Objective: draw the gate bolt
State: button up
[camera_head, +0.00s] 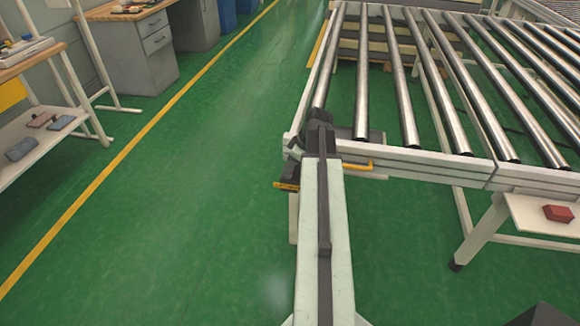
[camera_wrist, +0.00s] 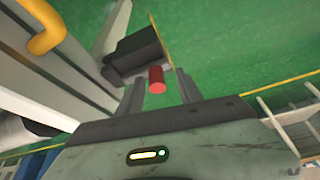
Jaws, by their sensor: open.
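In the wrist view, a red cylindrical knob (camera_wrist: 156,80), which looks like the bolt's handle, stands out beside a dark block (camera_wrist: 136,55) on the light frame. My gripper (camera_wrist: 160,78) is open, one finger on each side of the red knob in the picture. I cannot tell whether the knob is fully between the fingers or still beyond their tips; no contact shows. In the head view my arm reaches the near left corner of the roller conveyor (camera_head: 430,160) and hides the knob. A yellow bent handle (camera_head: 358,166) sticks out right of the arm; it shows large at the wrist view's upper left (camera_wrist: 45,28).
The conveyor's rails and legs fill the right side. A red block (camera_head: 558,213) lies on a white shelf (camera_head: 540,216) at the right. A workbench (camera_head: 30,60) stands at the left. The green floor between the bench and conveyor is clear.

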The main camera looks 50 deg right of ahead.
jog(key=p+v, duration=0.6)
jog(key=v, duration=0.1)
jog(key=shift+s+r, duration=0.1)
